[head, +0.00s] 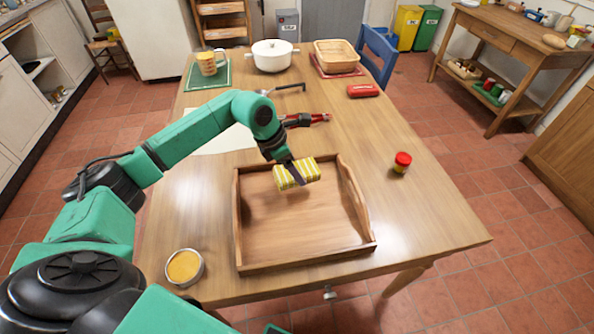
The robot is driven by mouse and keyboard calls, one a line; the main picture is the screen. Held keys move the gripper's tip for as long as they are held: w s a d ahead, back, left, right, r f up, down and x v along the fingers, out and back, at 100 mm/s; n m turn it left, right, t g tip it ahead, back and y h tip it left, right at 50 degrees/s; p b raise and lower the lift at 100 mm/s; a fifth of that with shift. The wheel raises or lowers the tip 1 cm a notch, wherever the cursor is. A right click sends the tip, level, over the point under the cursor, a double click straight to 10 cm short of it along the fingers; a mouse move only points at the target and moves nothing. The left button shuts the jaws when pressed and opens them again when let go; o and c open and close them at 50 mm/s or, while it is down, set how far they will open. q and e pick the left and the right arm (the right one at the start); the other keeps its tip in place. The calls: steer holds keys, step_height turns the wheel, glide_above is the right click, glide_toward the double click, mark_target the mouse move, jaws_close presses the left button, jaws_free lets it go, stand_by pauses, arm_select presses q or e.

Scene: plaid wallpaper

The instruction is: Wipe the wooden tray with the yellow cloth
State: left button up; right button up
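The wooden tray (268,265) lies on the table in the head view, with raised side walls and a bare, brown floor. The yellow-and-white patterned cloth (312,172) is a folded block over the far part of the tray. My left gripper (296,178) reaches in from the left and is shut on the cloth, its dark finger lying across it. I cannot tell whether the cloth touches the tray floor. My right gripper is not in view.
A jar of yellow content (184,267) stands left of the tray; a red-lidded jar (401,162) stands to the right. A red-labelled bottle (310,120) lies behind the tray. A white pot (272,57) and a basket (336,53) are farther back. The table's right side is mostly clear.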

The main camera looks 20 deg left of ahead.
arm_select(q)
steer(key=shift+r+p, duration=0.65)
steer(key=shift+r, duration=0.85)
